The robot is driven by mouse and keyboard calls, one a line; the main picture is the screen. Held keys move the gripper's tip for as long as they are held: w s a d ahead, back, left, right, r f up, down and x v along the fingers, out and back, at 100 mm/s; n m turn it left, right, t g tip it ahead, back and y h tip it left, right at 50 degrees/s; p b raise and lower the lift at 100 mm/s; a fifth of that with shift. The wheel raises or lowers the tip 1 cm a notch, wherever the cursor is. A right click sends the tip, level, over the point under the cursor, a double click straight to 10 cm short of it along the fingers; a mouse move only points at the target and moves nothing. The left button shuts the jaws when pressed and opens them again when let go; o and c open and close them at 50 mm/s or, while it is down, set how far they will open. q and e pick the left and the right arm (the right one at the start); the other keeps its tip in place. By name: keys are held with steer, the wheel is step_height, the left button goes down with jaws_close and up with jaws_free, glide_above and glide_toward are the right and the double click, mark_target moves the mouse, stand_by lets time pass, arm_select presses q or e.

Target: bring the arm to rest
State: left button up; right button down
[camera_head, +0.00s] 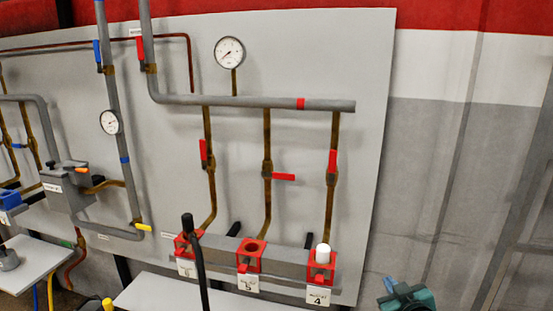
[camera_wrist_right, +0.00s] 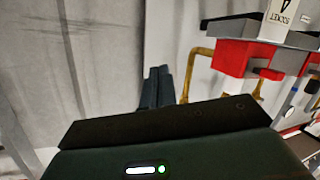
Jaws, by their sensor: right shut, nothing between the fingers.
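My right gripper (camera_head: 392,291) is at the bottom right of the head view, a dark teal body partly cut off by the lower edge. It is in front of the grey curtain-like wall, to the right of the red socket block marked 4 (camera_head: 321,270). In the right wrist view its two dark fingers (camera_wrist_right: 156,76) are together with nothing between them. They are apart from the red socket block (camera_wrist_right: 235,58) at the upper right of that view. My left gripper is not in view.
A grey panel (camera_head: 365,60) carries pipes, valves and gauges. Three red socket blocks line its lower edge; a white piece (camera_head: 323,251) stands in the one marked 4. A black upright rod (camera_head: 195,255) stands in front of the left socket. The space right of the panel looks clear.

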steer(key=s+a+f+g+y, duration=0.1)
steer(key=s+a+f, duration=0.3)
steer(key=s, duration=0.6)
steer(key=s+a+f+g+y, duration=0.1)
steer(key=s+a+f, duration=0.3)
steer(key=s, duration=0.6)
steer(key=s+a+f+g+y, duration=0.1)
steer(key=s+a+f, duration=0.3)
steer(key=s, duration=0.6)
steer(key=shift+a+f+m+g, duration=0.2)
steer(key=shift+a+m+g, duration=0.2)
steer(key=shift+a+g, duration=0.4)
steer(key=shift+s, duration=0.1)
